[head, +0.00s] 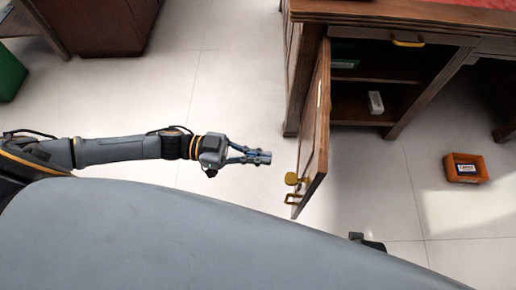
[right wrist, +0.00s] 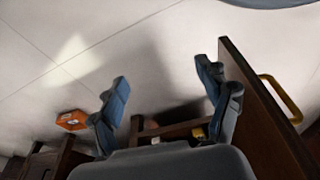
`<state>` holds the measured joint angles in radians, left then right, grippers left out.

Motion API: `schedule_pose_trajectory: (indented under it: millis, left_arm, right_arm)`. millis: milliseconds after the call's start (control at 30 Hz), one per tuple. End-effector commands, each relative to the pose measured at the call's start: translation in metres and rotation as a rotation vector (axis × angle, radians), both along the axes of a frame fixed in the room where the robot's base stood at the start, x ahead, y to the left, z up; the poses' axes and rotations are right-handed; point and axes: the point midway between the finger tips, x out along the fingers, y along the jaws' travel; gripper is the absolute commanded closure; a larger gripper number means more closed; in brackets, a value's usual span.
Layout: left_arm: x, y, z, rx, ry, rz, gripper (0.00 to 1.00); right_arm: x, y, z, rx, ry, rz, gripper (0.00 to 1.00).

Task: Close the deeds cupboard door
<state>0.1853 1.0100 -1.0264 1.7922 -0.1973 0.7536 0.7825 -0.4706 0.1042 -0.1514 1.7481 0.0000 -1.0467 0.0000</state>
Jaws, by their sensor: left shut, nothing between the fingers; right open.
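The deeds cupboard door (head: 316,130) is a brown wooden panel standing wide open, swung out from the left side of the cupboard opening. My right gripper (right wrist: 165,88) is open and empty, one finger close beside the door; contact cannot be told.
Inside the cupboard are a shelf, a green item (head: 344,63) and a pale box (head: 375,102). A closed drawer with a brass pull (head: 408,42) is above. An orange tray (head: 465,168) lies on the floor at right. Floor left of the door is clear.

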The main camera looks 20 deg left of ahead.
Motion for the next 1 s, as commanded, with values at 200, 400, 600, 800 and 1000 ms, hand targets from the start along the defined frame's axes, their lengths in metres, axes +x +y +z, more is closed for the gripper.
schedule_pose_trajectory:
  millis: [200,400,600,800,1000]
  left_arm:
    - [0.009,-0.049,0.002,-0.006,-0.003,-0.002,1.0]
    - [0.015,-0.082,0.001,-0.003,-0.004,-0.001,1.0]
    - [0.018,-0.097,0.001,-0.001,-0.002,0.001,1.0]
    - [0.019,-0.099,0.001,0.0,-0.002,0.001,1.0]
    - [0.019,-0.099,0.001,-0.001,-0.002,0.001,1.0]
  right_arm:
    - [0.002,0.0,0.003,0.001,-0.004,0.0,0.23]
    - [0.003,0.001,0.008,0.001,-0.007,-0.001,0.23]
    - [0.004,0.001,0.01,0.001,-0.007,-0.001,0.23]
    - [0.005,0.001,0.012,0.002,-0.009,-0.001,0.23]
    - [0.004,0.001,0.012,0.002,-0.009,-0.001,0.23]
